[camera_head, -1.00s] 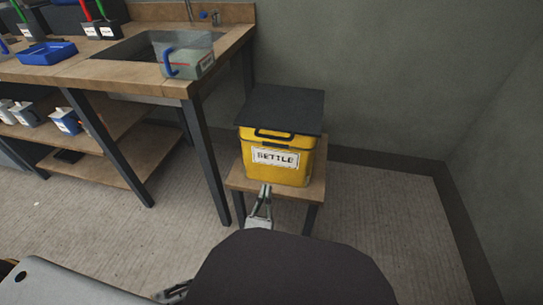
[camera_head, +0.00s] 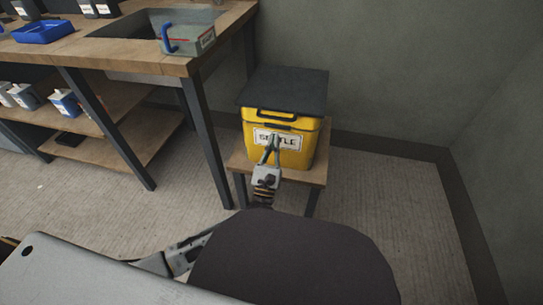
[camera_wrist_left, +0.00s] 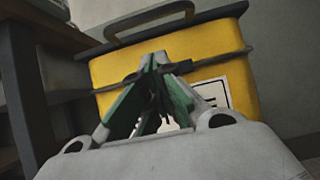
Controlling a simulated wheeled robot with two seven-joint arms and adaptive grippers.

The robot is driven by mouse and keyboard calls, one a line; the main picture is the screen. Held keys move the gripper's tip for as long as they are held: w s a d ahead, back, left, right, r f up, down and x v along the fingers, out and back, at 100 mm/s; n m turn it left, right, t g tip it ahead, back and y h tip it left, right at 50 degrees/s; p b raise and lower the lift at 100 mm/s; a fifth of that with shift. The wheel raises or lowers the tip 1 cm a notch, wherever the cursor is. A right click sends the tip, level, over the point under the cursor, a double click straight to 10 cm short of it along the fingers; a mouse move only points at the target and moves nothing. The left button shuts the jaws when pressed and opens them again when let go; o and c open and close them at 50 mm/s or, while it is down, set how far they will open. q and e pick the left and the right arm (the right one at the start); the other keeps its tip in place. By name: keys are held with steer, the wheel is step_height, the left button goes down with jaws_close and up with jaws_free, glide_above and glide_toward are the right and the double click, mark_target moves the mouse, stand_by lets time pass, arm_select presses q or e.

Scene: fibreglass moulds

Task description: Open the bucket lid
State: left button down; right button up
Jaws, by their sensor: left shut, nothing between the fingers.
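A yellow bucket (camera_head: 300,151) with a white label stands on a small wooden stand. Its flat dark grey lid (camera_head: 284,90) lies closed on top, with a dark handle (camera_head: 276,117) at the front edge. My left gripper (camera_head: 272,140) is shut and empty in front of the label, below the handle, and covers part of the lettering. In the left wrist view the fingertips (camera_wrist_left: 158,62) meet in front of the yellow bucket (camera_wrist_left: 190,62), and the handle (camera_wrist_left: 148,20) shows above them. Whether the fingertips touch the bucket I cannot tell. My right gripper is not in view.
The small wooden stand (camera_head: 238,160) is beside a workbench (camera_head: 150,63) with a sink. A clear container (camera_head: 190,45) with a blue handle stands at the bench edge. Walls are behind and to the right. The floor (camera_head: 385,200) right of the stand is clear.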

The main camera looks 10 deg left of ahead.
mark_target(278, 111)
arm_select(q)
steer(key=shift+w+r, duration=0.2)
steer(key=shift+r, duration=0.8)
steer(key=shift+w+r, duration=0.2)
steer(key=shift+r, duration=0.75)
steer(key=shift+r, duration=0.2)
steer(key=shift+r+p, duration=0.45)
steer(key=shift+p, duration=0.5)
steer(key=shift+s+r+g+p, duration=0.1)
steer(key=shift+r+g+p, duration=0.25)
steer(key=shift+p, duration=0.2)
